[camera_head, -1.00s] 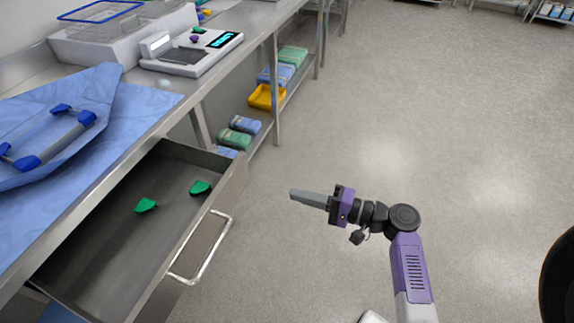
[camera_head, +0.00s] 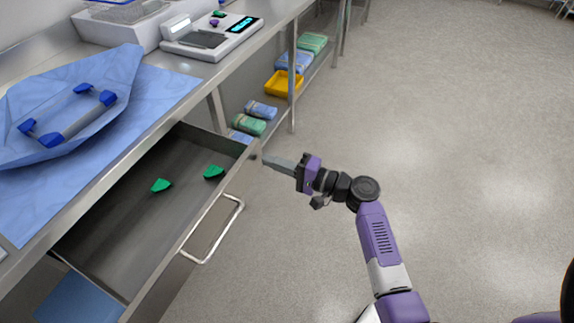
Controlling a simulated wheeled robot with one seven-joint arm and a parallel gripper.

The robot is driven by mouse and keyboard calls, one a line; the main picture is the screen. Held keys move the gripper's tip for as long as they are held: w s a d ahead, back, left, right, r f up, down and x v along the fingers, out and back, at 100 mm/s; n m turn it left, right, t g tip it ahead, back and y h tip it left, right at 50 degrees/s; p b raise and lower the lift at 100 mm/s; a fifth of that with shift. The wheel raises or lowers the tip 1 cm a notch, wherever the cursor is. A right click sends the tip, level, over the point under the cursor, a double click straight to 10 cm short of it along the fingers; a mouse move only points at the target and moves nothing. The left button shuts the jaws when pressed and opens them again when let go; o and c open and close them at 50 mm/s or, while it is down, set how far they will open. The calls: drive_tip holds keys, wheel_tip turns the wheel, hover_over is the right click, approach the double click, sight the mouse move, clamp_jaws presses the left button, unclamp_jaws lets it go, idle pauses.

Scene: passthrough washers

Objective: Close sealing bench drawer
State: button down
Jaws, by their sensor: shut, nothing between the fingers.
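The sealing bench drawer (camera_head: 112,233) is pulled out from under the steel bench (camera_head: 226,72) at the left. It is a grey metal box holding two small green pieces, one near its middle (camera_head: 161,185) and one nearer the front (camera_head: 213,171). Its silver bar handle (camera_head: 222,233) is on the front face. My gripper (camera_head: 266,160) is shut and empty. Its tips point left at the far upper corner of the drawer front, very close to it. I cannot tell whether they touch.
A bench leg (camera_head: 292,85) stands beyond the drawer. The floor at right is clear.

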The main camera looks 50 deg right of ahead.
sight(193, 133)
drive_tip(key=shift+w+a, duration=0.15)
drive_tip(key=shift+w, duration=0.25)
drive_tip(key=shift+w, duration=0.1)
drive_tip(key=b+x, duration=1)
drive_tip(key=x, duration=1.3)
drive_tip(key=shift+w+a+f, duration=0.1)
drive_tip(key=shift+w+f, duration=0.05)
drive_tip(key=shift+f, duration=0.05)
drive_tip(key=shift+w+a+r+b, duration=0.1)
drive_tip(key=shift+w+a+b, duration=0.05)
drive_tip(key=shift+w+b, duration=0.3)
drive_tip(key=shift+w+r, duration=0.15)
drive_tip(key=shift+r, duration=0.05)
drive_tip(key=shift+a, duration=0.15)
